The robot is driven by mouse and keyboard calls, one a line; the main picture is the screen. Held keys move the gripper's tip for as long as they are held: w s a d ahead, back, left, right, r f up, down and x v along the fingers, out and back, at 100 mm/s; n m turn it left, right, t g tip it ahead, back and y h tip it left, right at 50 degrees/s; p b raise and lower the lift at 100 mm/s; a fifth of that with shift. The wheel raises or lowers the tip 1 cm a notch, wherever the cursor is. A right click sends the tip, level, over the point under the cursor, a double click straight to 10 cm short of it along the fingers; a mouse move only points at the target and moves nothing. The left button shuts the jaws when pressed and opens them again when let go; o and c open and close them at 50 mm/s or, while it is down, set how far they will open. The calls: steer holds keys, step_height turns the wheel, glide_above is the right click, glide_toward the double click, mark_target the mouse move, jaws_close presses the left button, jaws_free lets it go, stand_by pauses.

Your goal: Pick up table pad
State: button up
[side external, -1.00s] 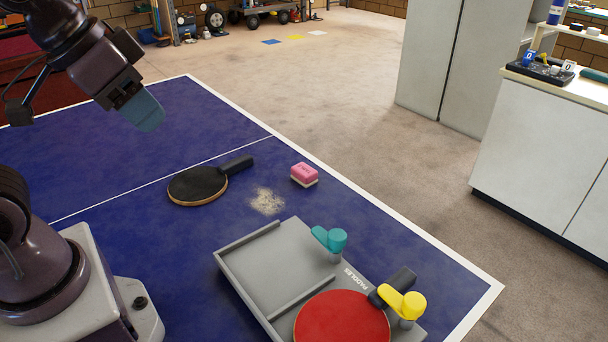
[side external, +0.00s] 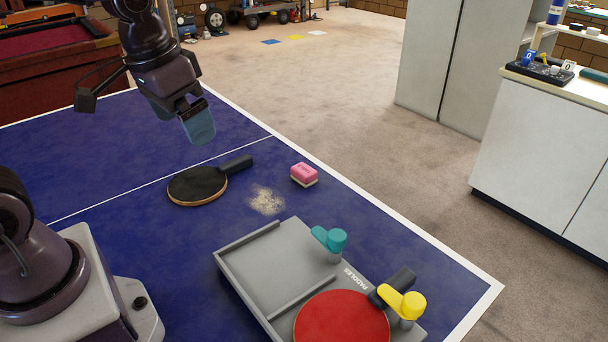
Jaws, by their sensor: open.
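The pink pad (side external: 304,174) with a pale underside, which I take as the table pad, lies on the blue table (side external: 120,130) near its right edge. My gripper (side external: 201,138) is in the air above the table, up and to the left of the pad. It points down, is open and holds nothing that I can see. The gap between its fingers is hard to see from this side.
A black paddle (side external: 197,186) lies left of the pad. A sandy patch (side external: 267,201) is just below the pad. A grey paddle tray (side external: 262,262) in front holds a red paddle (side external: 342,320), with a teal clamp (side external: 331,239) and a yellow clamp (side external: 403,301).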

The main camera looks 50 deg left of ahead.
steer(key=w+a+f+g, duration=0.1)
steer(key=w+a+f, duration=0.4)
steer(key=w, duration=0.4)
steer(key=t, duration=0.3)
glide_toward(303, 169)
steer(key=shift+m, duration=0.3)
steer(key=x, duration=0.4)
steer(key=shift+a+f, duration=0.25)
steer(key=shift+a, duration=0.1)
steer(key=shift+d+x, duration=0.2)
steer(key=shift+x, duration=1.3)
steer(key=shift+d+x, duration=0.2)
steer(key=shift+x, duration=1.35)
steer(key=shift+w, duration=0.1)
steer(key=shift+r, duration=0.1)
steer(key=c, duration=1)
